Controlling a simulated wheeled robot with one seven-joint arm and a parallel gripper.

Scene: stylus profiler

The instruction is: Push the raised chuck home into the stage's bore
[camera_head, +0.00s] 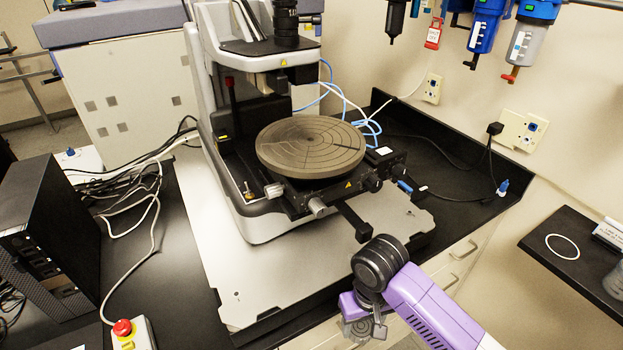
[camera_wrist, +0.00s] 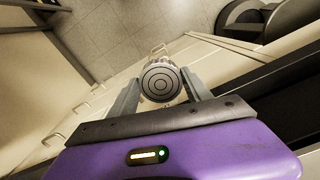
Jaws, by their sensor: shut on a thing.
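The large round brown-grey chuck (camera_head: 311,147), marked with rings and radial lines, sits level on top of the dark stage (camera_head: 335,196) of the profiler. Its underside and the stage's bore are hidden, so I cannot tell how far it stands up. My gripper (camera_head: 361,325) is in front of the profiler, beyond the bench's front edge, below and right of the chuck and apart from it. Its fingers are shut on a small round grey ringed piece (camera_wrist: 161,80), which shows face-on in the wrist view. Its lower part also shows in the head view (camera_head: 357,329).
The profiler's column and head (camera_head: 270,45) rise behind the chuck. A knob (camera_head: 317,206) and a black bracket (camera_head: 356,222) stick out from the stage's front. A bare metal plate (camera_head: 235,280) lies in front. A computer (camera_head: 40,240) and cables crowd the left.

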